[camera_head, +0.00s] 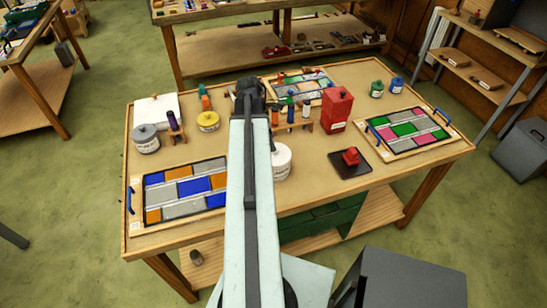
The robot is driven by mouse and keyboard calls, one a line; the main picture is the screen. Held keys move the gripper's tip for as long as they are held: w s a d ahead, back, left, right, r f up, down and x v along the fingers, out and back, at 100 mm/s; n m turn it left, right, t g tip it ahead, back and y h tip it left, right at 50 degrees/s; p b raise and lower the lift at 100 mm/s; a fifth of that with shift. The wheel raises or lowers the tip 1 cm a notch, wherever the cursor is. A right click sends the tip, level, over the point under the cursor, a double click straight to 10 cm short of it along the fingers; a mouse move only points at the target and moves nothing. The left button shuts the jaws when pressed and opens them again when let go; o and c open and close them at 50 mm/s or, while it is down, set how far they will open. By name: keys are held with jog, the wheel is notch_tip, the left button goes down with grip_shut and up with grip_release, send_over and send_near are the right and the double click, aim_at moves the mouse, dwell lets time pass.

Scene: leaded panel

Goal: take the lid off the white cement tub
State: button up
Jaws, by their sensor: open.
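A white tub (282,162) with a pale lid and a dark label stands upright near the middle of the workbench (310,196). My arm crosses the view in front of it and hides its left part. The lid looks seated on the tub. My gripper (250,88) is the dark end of the arm, beyond the tub toward the back of the bench. It is open, and its fingertips are hard to make out. I see nothing held in it.
Leaded panels lie at the left (184,190), right (408,130) and back (312,84). A red box (337,110) and a dark tray (347,170) are right of the white tub.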

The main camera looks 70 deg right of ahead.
jog(key=b+x, duration=0.5)
jog(key=shift+d+f, duration=0.15)
jog(key=shift+d, duration=0.2)
jog(key=shift+r, duration=0.2)
grip_shut()
notch_tip(320, 180, up, 10)
jog(key=p, duration=1)
